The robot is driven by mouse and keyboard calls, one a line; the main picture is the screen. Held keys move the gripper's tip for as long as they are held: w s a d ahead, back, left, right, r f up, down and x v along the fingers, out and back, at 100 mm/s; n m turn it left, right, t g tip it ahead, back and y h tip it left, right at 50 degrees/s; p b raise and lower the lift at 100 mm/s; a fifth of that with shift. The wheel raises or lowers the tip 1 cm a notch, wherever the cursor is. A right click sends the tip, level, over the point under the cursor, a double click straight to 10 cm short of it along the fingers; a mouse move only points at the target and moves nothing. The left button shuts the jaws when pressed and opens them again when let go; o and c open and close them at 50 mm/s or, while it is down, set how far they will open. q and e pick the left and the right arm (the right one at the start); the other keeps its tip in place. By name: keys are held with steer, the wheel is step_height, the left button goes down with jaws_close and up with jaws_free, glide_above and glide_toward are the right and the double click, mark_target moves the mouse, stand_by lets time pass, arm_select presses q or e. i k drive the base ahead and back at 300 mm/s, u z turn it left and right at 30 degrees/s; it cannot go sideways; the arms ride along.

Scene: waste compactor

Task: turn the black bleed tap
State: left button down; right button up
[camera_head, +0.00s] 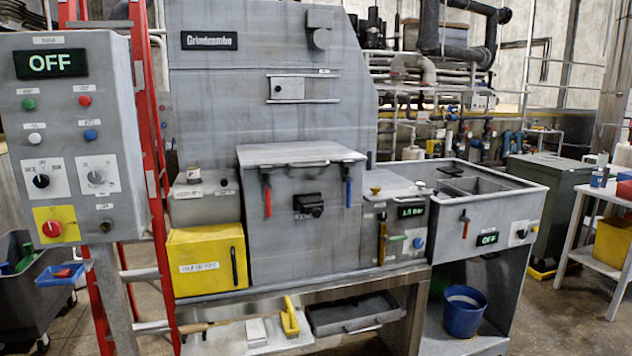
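No part is plainly readable as the black bleed tap. A black block-shaped fitting (308,205) sits on the front of the grey compactor's middle box (300,240), between a red lever (267,196) and a blue lever (348,190). A black knob (522,233) is on the right sink unit. I cannot tell which of these is the tap. Neither of my grippers shows in the head view.
A control panel (66,140) reading OFF stands at left before a red ladder (150,150).

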mark_target(382, 216)
steer(key=u, duration=0.15)
steer(key=i, duration=0.9)
steer(key=z, duration=0.1)
